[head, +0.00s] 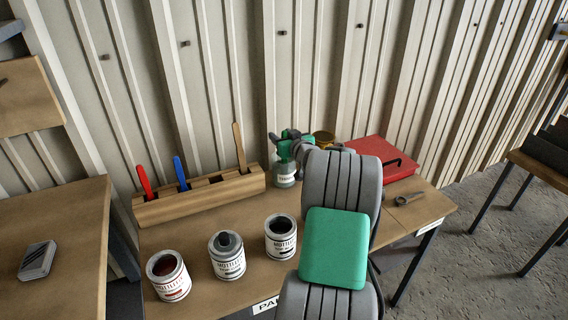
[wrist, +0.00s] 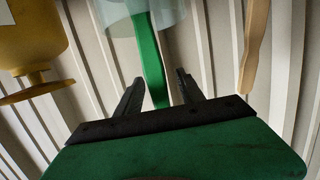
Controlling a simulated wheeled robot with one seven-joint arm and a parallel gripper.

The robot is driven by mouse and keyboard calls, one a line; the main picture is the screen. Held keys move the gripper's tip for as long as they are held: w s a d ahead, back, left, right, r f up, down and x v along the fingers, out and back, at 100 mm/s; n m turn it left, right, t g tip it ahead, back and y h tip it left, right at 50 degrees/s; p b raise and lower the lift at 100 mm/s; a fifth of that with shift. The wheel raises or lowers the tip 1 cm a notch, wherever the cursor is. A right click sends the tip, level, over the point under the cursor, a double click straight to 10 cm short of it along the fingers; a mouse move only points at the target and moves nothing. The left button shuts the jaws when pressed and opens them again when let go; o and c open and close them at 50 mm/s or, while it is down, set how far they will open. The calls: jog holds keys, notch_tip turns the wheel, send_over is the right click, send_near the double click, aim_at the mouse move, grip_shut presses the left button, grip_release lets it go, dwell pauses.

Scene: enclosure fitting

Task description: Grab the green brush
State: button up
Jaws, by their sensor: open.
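The green brush shows its handle (wrist: 150,62) in the wrist view, with its other end inside a clear jar (wrist: 118,18). The wrist picture looks upside down, so the jar is at the top. My gripper (wrist: 159,80) is open, and its two dark fingers appear on either side of the handle, with gaps on both sides. In the head view the jar (head: 284,175) stands on the bench in front of the wall. My arm and wrist hide much of the area around it, and I cannot clearly pick out the brush there.
A wooden rack (head: 200,198) holds red, blue and wooden handles left of the jar. Three paint tins (head: 228,258) stand along the front. A wrench-like tool (head: 410,197) lies near the right edge.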

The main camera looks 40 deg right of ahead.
jog(key=shift+w+d, duration=0.15)
jog(key=shift+w, duration=0.25)
jog(key=shift+c, duration=0.5)
grip_shut()
dwell(0.6)
